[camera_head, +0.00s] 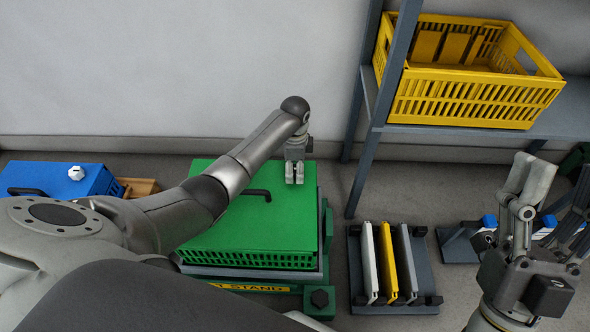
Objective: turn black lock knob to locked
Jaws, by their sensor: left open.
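The black lock knob (319,298) sits on a green block at the front right corner of the stand, below the green box (231,226). Which position the knob is turned to cannot be told from here. My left gripper (294,180) points down over the back right part of the green box's lid, behind the knob and apart from it. It is open, with a narrow gap between its fingers and nothing seen in it. My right gripper (526,182) is raised at the right edge, far from the knob; its jaw opening is unclear.
The lid has a black handle (257,194). A blue box (62,179) stands at the left. A rack (422,286) with upright panels lies right of the knob. A yellow crate (465,100) rests on a grey shelf (556,118). My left arm crosses above the green box.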

